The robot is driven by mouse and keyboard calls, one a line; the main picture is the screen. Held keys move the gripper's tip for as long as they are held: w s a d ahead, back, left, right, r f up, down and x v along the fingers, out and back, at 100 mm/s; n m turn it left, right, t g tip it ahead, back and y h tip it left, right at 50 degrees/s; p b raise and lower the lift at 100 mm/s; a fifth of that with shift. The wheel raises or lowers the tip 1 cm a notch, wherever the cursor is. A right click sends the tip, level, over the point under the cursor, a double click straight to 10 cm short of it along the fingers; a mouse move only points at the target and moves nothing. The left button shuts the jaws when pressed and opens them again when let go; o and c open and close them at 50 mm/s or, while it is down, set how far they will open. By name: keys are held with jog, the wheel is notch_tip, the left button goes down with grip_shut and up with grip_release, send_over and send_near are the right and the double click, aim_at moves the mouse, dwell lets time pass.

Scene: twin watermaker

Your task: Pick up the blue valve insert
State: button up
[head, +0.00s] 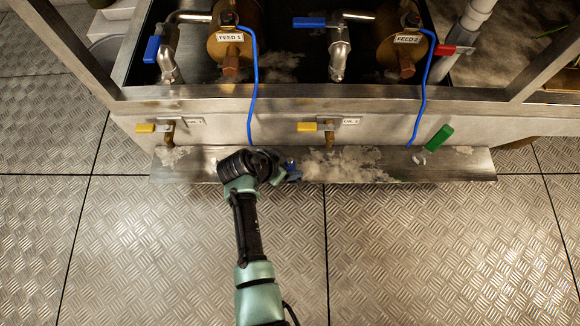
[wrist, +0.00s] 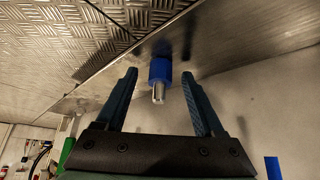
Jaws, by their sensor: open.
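The blue valve insert (wrist: 160,70) shows in the wrist view as a short blue cylinder with a silver metal stem pointing toward the camera. It is on the metal ledge, between and slightly beyond the tips of my gripper (wrist: 159,76). The fingers are apart, one on each side, with a visible gap to the insert. In the head view my gripper (head: 291,173) is low over the ledge (head: 465,172), left of centre. Only a small patch of blue shows there, and I cannot clearly separate the insert from the fingers.
Pale crust covers parts of the ledge. Above hang yellow-handled taps (head: 308,127) and blue cables (head: 253,90). A steel frame beam (head: 330,98) runs across behind. The patterned metal floor (head: 420,255) in front is clear.

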jog(key=shift+d+f, duration=0.1)
grip_shut()
dwell(0.3)
